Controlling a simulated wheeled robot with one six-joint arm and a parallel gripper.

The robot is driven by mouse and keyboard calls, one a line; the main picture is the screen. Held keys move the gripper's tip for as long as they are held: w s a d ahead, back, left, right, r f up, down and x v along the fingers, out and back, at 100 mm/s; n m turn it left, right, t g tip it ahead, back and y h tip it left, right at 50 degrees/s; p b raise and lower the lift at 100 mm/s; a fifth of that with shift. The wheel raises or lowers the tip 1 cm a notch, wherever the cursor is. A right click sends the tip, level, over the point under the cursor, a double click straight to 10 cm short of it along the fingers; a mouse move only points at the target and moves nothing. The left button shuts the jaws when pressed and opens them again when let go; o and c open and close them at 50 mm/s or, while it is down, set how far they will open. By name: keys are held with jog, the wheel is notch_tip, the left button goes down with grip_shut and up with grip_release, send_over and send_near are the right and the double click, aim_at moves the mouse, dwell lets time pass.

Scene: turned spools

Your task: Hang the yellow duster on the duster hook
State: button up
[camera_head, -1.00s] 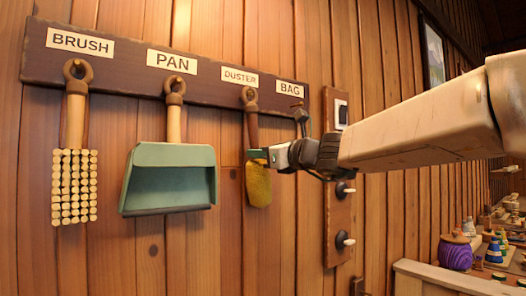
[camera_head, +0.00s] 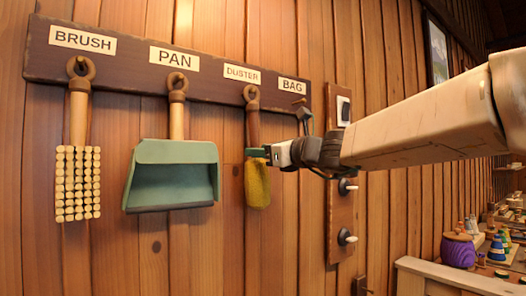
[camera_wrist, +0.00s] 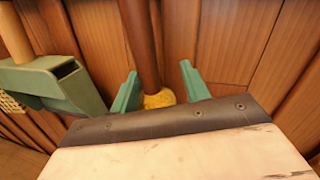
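The yellow duster (camera_head: 257,184) hangs upright below the DUSTER label (camera_head: 243,75), its brown handle's ring on the duster hook (camera_head: 250,92). In the wrist view its handle (camera_wrist: 140,42) and the top of its yellow head (camera_wrist: 160,99) show. My gripper (camera_wrist: 160,88) is open, with a green finger on each side of the duster and a gap visible at both sides. In the head view my gripper (camera_head: 258,153) is at the joint of handle and head, and only one finger shows clearly.
A brush (camera_head: 77,180) and a green pan (camera_head: 172,175) hang to the left on the dark rack board (camera_head: 130,72). The pan is near my gripper's left in the wrist view (camera_wrist: 55,85). A switch panel (camera_head: 340,210) is right of the duster.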

jog(key=r+v, duration=0.1)
jog(key=v, duration=0.7)
jog(key=s+d+f+n+g+h, duration=0.3)
jog(key=s+f+n+g, duration=0.1)
jog(key=s+f+n, duration=0.55)
jog(key=s+d+f+n+g+h, duration=0.2)
jog(key=s+f+n+g+h, duration=0.15)
jog(key=s+f+n, duration=0.6)
jog(key=s+d+f+n+g+h, duration=0.4)
jog(key=s+d+f+h, duration=0.3)
jog(key=s+d+f, duration=0.7)
notch_tip(320, 180, down, 3)
jog(key=shift+s+r+n, duration=0.15)
jog(key=shift+s+n, duration=0.55)
jog(key=shift+s, duration=0.1)
jog(key=shift+a, duration=0.1)
